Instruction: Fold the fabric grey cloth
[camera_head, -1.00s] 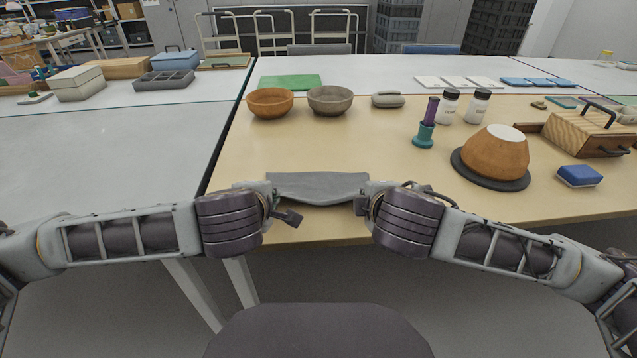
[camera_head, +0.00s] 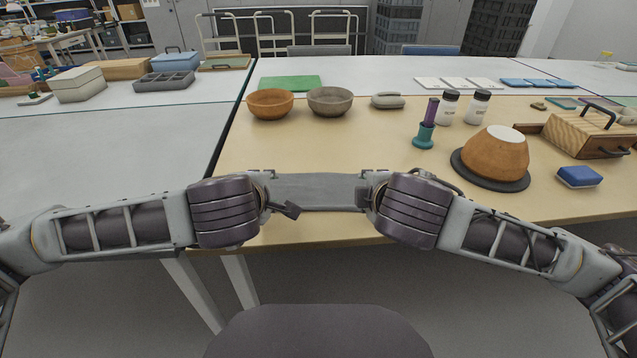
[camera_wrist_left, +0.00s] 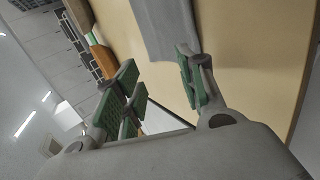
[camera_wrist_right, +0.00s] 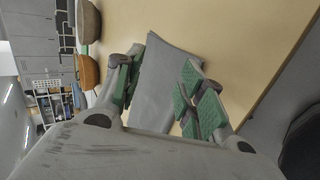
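The grey cloth (camera_head: 318,192) lies near the front edge of the beige table as a wide, low strip between my two grippers. Its side edges are partly hidden by the grippers in the head view. My left gripper (camera_head: 277,192) is at its left end. In the left wrist view its green-padded fingers (camera_wrist_left: 162,90) are spread, with the cloth (camera_wrist_left: 163,28) beyond them near one finger. My right gripper (camera_head: 365,190) is at the right end. In the right wrist view its fingers (camera_wrist_right: 164,88) are apart, with the cloth (camera_wrist_right: 158,90) showing between and beyond them.
Brown (camera_head: 270,103) and grey (camera_head: 330,100) bowls stand behind the cloth. A teal-and-purple tool (camera_head: 425,132), an orange pot on a dark disc (camera_head: 495,155) and a blue sponge (camera_head: 579,176) are to the right. The table between cloth and bowls is clear.

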